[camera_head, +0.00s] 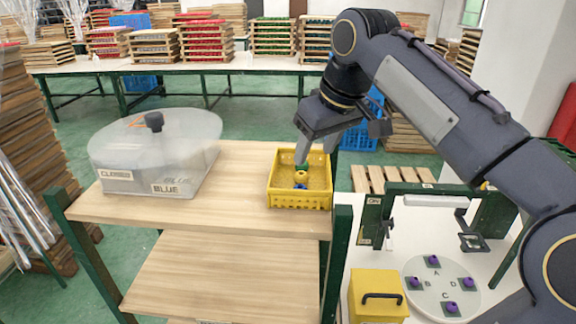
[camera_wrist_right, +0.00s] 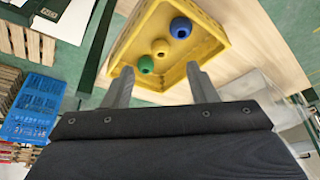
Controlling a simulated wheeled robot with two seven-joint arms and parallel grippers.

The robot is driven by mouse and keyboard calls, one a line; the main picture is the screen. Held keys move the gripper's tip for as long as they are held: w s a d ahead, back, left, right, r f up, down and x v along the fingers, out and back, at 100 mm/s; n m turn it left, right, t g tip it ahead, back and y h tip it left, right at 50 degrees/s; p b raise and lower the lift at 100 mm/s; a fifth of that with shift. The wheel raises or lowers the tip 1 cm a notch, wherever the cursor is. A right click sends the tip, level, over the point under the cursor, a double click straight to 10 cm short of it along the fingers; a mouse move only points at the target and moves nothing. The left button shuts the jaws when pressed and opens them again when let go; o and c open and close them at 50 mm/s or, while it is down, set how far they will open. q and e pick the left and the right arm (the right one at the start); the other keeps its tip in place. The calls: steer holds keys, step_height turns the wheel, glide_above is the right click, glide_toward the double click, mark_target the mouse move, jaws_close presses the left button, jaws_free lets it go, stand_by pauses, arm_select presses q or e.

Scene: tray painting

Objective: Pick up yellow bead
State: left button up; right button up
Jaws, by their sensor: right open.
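The yellow bead (camera_head: 301,177) lies in a yellow basket (camera_head: 300,201) on the wooden table, between a green bead and a blue bead (camera_head: 300,187). The right wrist view shows the yellow bead (camera_wrist_right: 160,48) in the middle, the green bead (camera_wrist_right: 146,64) nearest my gripper and the blue bead (camera_wrist_right: 180,27) farthest. My right gripper (camera_head: 302,160) points down over the back part of the basket. In the wrist view its two fingers (camera_wrist_right: 160,74) are apart with nothing held between them. My left gripper is not in view.
A round translucent container (camera_head: 150,150) labelled CLOSED and BLUE stands left on the wooden table (camera_head: 235,175). At lower right are a yellow box (camera_head: 378,290) with a black handle and a round plate (camera_head: 420,285) with purple-topped pieces. Basket walls surround the beads.

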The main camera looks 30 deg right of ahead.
mark_target(303, 171)
steer(key=x, duration=0.2)
steer(key=shift+w+f, duration=0.15)
steer(key=shift+w, duration=0.2)
steer(key=shift+f, duration=0.35)
steer(key=shift+x, duration=2.35)
steer(key=shift+w+a, duration=0.15)
steer(key=c, duration=1)
